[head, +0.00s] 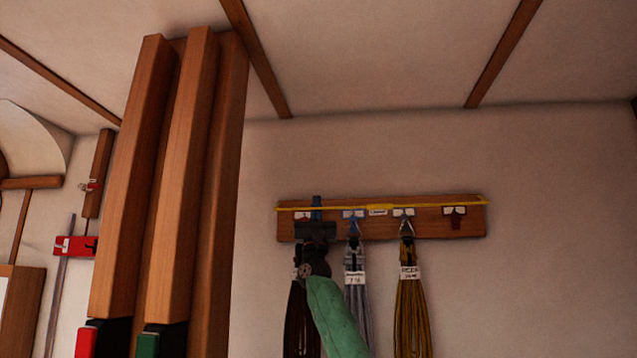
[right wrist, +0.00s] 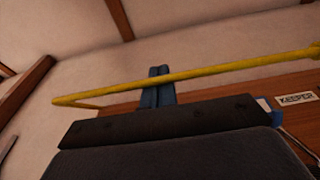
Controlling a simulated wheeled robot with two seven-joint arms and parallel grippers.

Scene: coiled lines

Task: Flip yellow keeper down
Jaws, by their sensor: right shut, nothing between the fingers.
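The yellow keeper (head: 440,203) is a thin bar running along the upper part of a wooden hook board (head: 470,222) on the far wall. In the right wrist view the keeper (right wrist: 230,67) crosses the picture, with a bent end at the left. My right gripper (head: 316,203) is at the board's left part, its blue fingers shut and empty. In the right wrist view the fingers (right wrist: 157,80) point up and the bar passes across them; I cannot tell whether they touch. A label reading KEEPER (right wrist: 297,98) is on the board. My left gripper is not in view.
A dark coil (head: 297,325), a grey coil (head: 357,320) and an olive coil (head: 411,315) hang below the board. My green-sleeved right arm is in front of the dark and grey ones. Tall wooden posts (head: 175,200) stand at the left. The wall to the right is clear.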

